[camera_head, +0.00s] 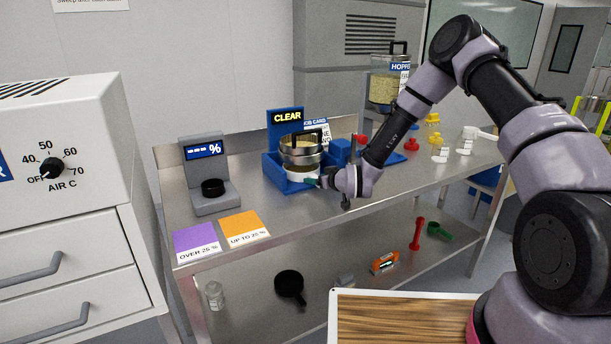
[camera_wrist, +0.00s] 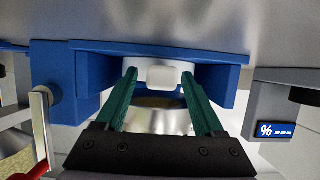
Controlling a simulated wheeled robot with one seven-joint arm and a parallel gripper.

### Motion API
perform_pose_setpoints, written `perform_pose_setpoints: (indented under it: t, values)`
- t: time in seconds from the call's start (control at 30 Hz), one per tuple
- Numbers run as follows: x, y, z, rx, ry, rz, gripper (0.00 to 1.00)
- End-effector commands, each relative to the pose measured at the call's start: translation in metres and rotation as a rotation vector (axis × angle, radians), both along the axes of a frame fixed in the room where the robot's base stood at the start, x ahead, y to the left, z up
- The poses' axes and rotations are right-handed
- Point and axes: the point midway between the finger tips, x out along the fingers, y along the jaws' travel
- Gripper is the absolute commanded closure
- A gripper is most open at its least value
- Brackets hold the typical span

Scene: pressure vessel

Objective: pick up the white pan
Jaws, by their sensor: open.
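The white pan (camera_head: 299,175) sits low in the blue stand (camera_head: 272,170) on the steel bench, below a metal sieve (camera_head: 301,155). In the wrist view a white block (camera_wrist: 164,75), which looks like the pan's handle, sticks out from the blue stand. My gripper (camera_head: 317,182) is at the stand's front right. In the wrist view its green fingers (camera_wrist: 160,78) are open, one on each side of the white block, with small gaps visible. Much of the pan is hidden by the stand and the sieve.
A grey % display unit (camera_head: 208,175) with a black cup stands left of the blue stand. Purple (camera_head: 198,242) and orange (camera_head: 244,228) cards lie at the front left. A hopper (camera_head: 389,82) stands behind. The front middle of the bench is clear.

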Motion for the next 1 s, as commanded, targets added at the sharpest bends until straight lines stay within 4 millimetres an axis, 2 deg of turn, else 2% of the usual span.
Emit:
perform_pose_setpoints:
  t: [0.3,0.37,0.4,0.5,0.87,1.0]
  values:
    - [0.0060,0.0040,-0.0028,0.000,0.001,0.000,0.30]
    - [0.0060,0.0040,-0.0028,0.001,0.001,0.000,0.49]
    - [0.0059,0.0040,-0.0027,0.000,0.000,0.000,0.64]
    - [0.0059,0.0040,-0.0026,0.000,0.000,0.000,1.00]
    - [0.0061,0.0041,-0.0014,0.001,-0.001,0.000,1.00]
    - [0.0062,0.0042,0.0051,0.000,-0.002,0.000,1.00]
